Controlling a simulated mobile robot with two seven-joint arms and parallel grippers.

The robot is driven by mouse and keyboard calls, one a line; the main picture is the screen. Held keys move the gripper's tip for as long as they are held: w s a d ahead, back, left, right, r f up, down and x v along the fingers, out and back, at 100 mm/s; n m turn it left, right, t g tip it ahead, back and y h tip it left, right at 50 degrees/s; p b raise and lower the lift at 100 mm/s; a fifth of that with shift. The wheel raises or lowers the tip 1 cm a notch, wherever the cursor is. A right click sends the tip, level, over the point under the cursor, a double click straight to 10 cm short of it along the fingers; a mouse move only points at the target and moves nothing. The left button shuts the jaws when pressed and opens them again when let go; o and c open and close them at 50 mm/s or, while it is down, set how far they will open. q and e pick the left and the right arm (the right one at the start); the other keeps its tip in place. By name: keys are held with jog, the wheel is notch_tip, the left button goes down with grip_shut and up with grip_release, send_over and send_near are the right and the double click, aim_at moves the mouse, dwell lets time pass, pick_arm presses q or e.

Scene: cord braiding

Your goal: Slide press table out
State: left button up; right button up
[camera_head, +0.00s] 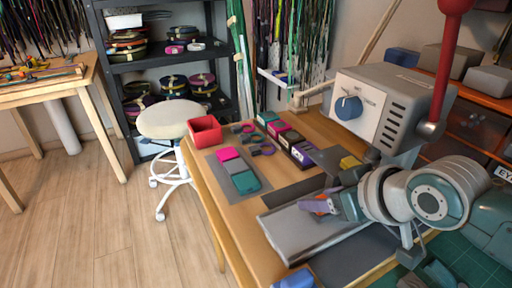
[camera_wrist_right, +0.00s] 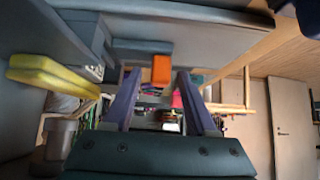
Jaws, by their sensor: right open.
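The press (camera_head: 388,105) is a grey machine with a blue knob and a red lever, standing on the wooden workbench. Its press table (camera_head: 283,232), a flat grey plate, reaches out to the left below the head. My right gripper (camera_head: 320,204) is just above the plate, its purple fingers pointing left. In the right wrist view its fingers (camera_wrist_right: 159,88) are apart, and a small orange block (camera_wrist_right: 160,69) shows between and beyond them; I cannot tell if they touch it. My arm hides part of the plate and the press's lower body. My left gripper is not in view.
A red box (camera_head: 204,131), a grey mat with pink, grey and teal pieces (camera_head: 238,170), and several dark boxes (camera_head: 285,138) sit on the bench behind the plate. A white stool (camera_head: 166,121) stands left of the bench.

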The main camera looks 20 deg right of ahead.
grip_shut()
dwell(0.5)
